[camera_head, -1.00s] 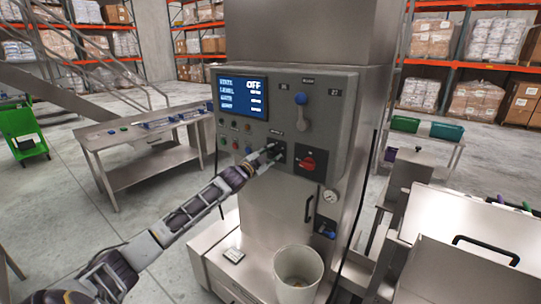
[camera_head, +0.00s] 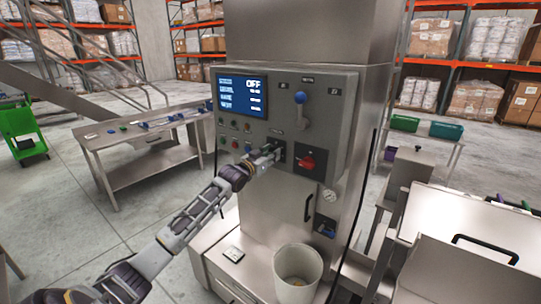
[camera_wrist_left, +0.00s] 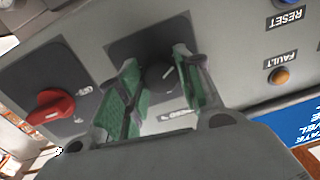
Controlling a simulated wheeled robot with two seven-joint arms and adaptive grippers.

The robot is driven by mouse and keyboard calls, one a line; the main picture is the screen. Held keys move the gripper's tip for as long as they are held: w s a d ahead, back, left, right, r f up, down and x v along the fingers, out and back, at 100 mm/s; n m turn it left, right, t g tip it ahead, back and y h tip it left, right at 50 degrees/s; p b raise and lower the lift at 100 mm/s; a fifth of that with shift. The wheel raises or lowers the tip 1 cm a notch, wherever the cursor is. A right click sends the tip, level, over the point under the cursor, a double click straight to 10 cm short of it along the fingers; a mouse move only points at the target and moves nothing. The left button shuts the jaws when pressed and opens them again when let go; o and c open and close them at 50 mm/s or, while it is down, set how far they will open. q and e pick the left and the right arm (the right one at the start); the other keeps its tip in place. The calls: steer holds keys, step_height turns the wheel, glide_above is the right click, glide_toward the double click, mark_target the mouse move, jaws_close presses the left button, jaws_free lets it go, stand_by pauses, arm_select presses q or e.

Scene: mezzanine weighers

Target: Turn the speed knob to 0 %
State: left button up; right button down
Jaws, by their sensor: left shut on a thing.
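The speed knob (camera_wrist_left: 160,77) is a small black round knob on a dark square plate in the left wrist view. My left gripper (camera_wrist_left: 161,88) has its green-padded fingers on either side of it and is shut on it. In the head view my left gripper (camera_head: 274,153) reaches the front of the grey control panel (camera_head: 268,78) and hides the knob. The knob's pointer and scale are too small to read. My right gripper is not in view.
The screen (camera_head: 242,96) reads OFF at the top. A red rotary switch (camera_head: 307,163) sits right of the knob, and a blue-tipped lever (camera_head: 301,108) is above. Small buttons lie to the left. A white bucket (camera_head: 297,272) stands below.

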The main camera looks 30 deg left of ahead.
arm_select(q)
steer(key=shift+f, duration=0.15)
steer(key=o, duration=1)
steer(key=shift+s, duration=0.15)
steer(key=shift+s+a, duration=0.15)
steer(key=shift+s, duration=5.7)
